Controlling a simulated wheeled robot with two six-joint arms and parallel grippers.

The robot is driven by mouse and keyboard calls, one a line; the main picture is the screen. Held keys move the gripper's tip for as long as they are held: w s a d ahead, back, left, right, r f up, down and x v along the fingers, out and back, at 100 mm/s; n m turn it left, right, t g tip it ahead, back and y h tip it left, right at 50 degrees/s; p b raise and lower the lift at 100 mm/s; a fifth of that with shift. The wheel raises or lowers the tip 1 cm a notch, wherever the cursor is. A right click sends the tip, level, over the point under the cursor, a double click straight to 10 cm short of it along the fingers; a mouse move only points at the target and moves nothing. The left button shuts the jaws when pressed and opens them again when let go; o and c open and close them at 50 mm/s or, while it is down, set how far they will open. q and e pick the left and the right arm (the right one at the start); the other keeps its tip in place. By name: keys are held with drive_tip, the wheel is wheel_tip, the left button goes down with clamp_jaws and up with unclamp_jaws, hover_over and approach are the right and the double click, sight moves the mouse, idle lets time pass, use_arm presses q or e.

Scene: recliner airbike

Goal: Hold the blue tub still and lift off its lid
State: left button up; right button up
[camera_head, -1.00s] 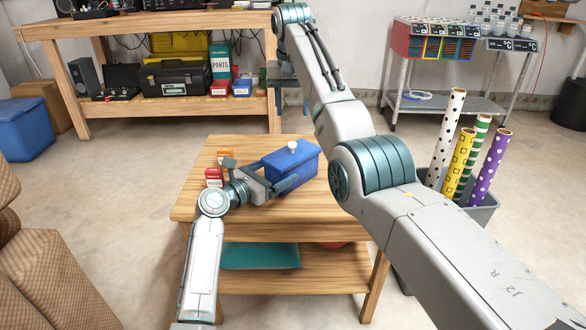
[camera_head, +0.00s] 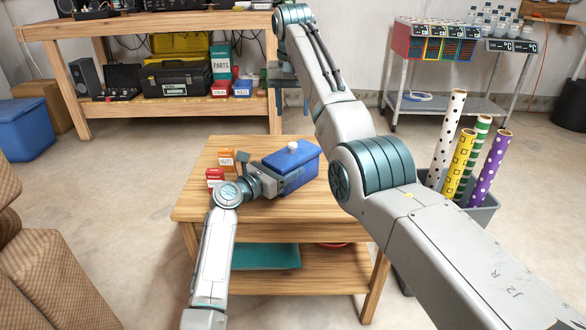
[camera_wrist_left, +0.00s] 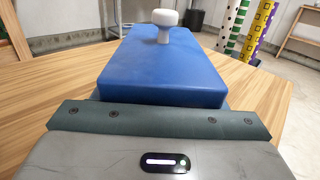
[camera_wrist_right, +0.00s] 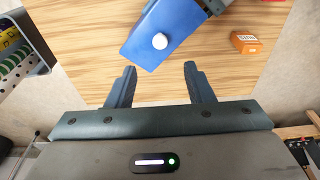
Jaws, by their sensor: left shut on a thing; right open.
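The blue tub (camera_head: 292,180) stands upright on the small wooden table, with its blue lid (camera_head: 283,158) on top. A white knob (camera_head: 292,147) sticks up from the lid; it also shows in the left wrist view (camera_wrist_left: 165,20). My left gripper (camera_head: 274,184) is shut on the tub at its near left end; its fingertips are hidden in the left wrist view. My right gripper (camera_head: 291,102) is open and empty, behind and above the tub. In the right wrist view its two fingers (camera_wrist_right: 160,86) point toward the lid and knob, apart from them.
An orange box (camera_head: 227,158) and a red box (camera_head: 214,177) lie on the table (camera_head: 235,225) left of the tub. A bin (camera_head: 484,215) of patterned rolls stands at the right. A workbench (camera_head: 110,118) stands behind, with clear floor between.

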sight(293, 143)
drive_tip(key=f+n, duration=0.2)
drive_tip(key=f, duration=0.1)
drive_tip(key=w+f+n+t+y, duration=0.1)
drive_tip(key=f+n, duration=0.1)
drive_tip(key=f, duration=0.2)
drive_tip(key=f+n+t+y, duration=0.1)
drive_tip(key=f+n, duration=0.1)
drive_tip(key=f, duration=0.2)
drive_tip(key=shift+w+d, duration=0.1)
drive_tip(key=shift+w, duration=0.15)
idle(0.5)
drive_tip(key=shift+c, duration=0.4)
clamp_jaws()
drive_tip(key=shift+r, duration=0.2)
idle(0.3)
drive_tip(key=shift+r, duration=0.9)
